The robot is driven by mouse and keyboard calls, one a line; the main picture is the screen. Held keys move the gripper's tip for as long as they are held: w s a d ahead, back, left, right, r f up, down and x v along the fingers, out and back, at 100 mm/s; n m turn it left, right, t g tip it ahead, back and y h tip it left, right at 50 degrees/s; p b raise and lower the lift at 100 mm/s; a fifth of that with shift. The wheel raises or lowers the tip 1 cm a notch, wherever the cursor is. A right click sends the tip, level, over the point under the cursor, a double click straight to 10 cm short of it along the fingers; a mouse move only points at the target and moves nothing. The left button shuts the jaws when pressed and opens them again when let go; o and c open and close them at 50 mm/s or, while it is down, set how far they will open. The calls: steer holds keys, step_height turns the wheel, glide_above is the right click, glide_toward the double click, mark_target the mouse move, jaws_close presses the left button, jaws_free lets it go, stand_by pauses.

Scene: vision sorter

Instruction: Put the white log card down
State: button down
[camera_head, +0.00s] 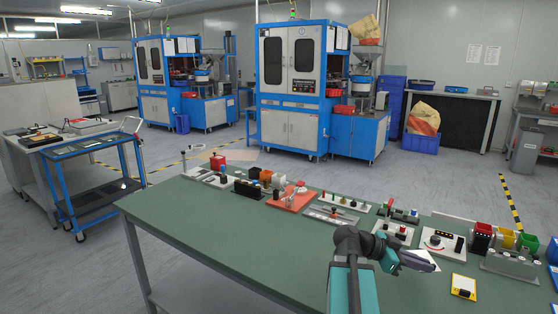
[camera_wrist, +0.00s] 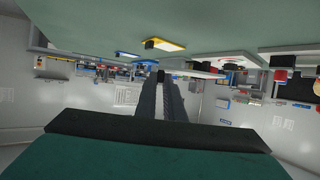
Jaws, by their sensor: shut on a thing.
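My gripper (camera_head: 402,258) is above the right part of the green table (camera_head: 230,235). It is shut on the white log card (camera_head: 420,266), which juts out to the right of the fingers, tilted, apart from the tabletop. In the wrist view my dark fingers (camera_wrist: 161,80) meet at the middle, and a thin pale strip beside their tips, seen nearly edge-on, looks like the card (camera_wrist: 196,75). The fingers hide part of the card.
A yellow-framed card (camera_head: 463,286) lies on the table right of my gripper. A white dial board (camera_head: 443,242), a grey fixture (camera_head: 510,264) and coloured bins (camera_head: 527,241) stand behind and to the right. The table's left front is bare.

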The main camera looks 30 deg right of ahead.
steer(key=w+a+n+t+h+p, duration=0.1)
steer(key=w+a+n+t, duration=0.45)
steer(key=w+a, duration=0.85)
steer(key=w+a+n+t+p, duration=0.1)
steer(key=w+a+n+t, duration=0.45)
steer(key=w+a, duration=0.95)
steer(key=w+a+r+n+t+y, duration=0.3)
steer(key=w+a, duration=0.3)
steer(key=a, duration=0.2)
steer(key=w+a+r+n+t+y, duration=0.3)
steer(key=w+a+r+n+y, duration=0.1)
steer(key=a, duration=0.5)
steer(key=w+a+r+n+t+y, duration=0.3)
steer(key=w+a+n+y, duration=0.2)
steer(key=w+a, duration=0.3)
steer(key=shift+w+a+r+n+t, duration=0.3)
steer(key=shift+w+n, duration=0.5)
steer(key=shift+w, duration=0.35)
steer(key=f, duration=0.2)
steer(key=s+f, duration=0.1)
steer(key=f, duration=0.2)
steer(key=shift+s+f, duration=0.2)
steer(key=shift+f, duration=0.15)
